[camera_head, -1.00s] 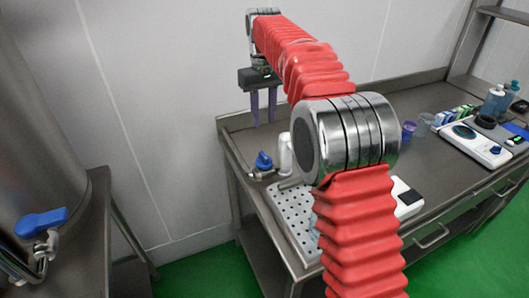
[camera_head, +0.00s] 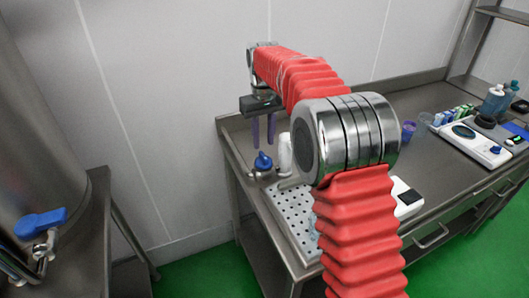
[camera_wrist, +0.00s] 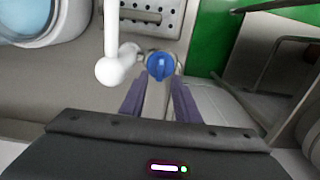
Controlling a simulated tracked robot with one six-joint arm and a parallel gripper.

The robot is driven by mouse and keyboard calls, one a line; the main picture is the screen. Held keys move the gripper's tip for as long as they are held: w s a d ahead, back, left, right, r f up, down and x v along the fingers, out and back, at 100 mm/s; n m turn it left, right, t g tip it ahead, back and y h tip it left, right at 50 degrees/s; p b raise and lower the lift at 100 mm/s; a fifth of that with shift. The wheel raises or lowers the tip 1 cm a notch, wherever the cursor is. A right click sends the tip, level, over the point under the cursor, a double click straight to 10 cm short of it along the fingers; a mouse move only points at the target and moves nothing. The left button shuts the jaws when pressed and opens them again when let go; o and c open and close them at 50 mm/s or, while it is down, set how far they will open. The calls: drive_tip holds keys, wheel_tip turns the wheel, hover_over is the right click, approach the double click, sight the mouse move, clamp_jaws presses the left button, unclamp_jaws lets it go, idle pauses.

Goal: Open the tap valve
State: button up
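A small tap valve with a blue knob (camera_head: 263,161) sits at the left end of the steel table, beside an upright white spout (camera_head: 285,152). My gripper (camera_head: 263,145) hangs just above the knob, its two purple fingers pointing down, apart and empty. In the wrist view the blue knob (camera_wrist: 160,66) lies just beyond the open fingertips (camera_wrist: 157,88), roughly centred between them. The white spout (camera_wrist: 112,68) stands to its left. I cannot tell whether the fingers touch the knob.
A perforated drip tray (camera_head: 295,218) lies in front of the spout. A steel tank (camera_head: 38,120) with its own blue-handled tap (camera_head: 40,223) stands at the left. Purple and grey cups, a white scale (camera_head: 474,140) and bottles are at the right. My red arm hides part of the table.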

sight(264, 155)
wheel_tip(264, 155, down, 6)
drive_tip(key=shift+r, duration=0.1)
drive_tip(key=shift+c, duration=0.5)
clamp_jaws()
drive_tip(key=shift+d, duration=0.1)
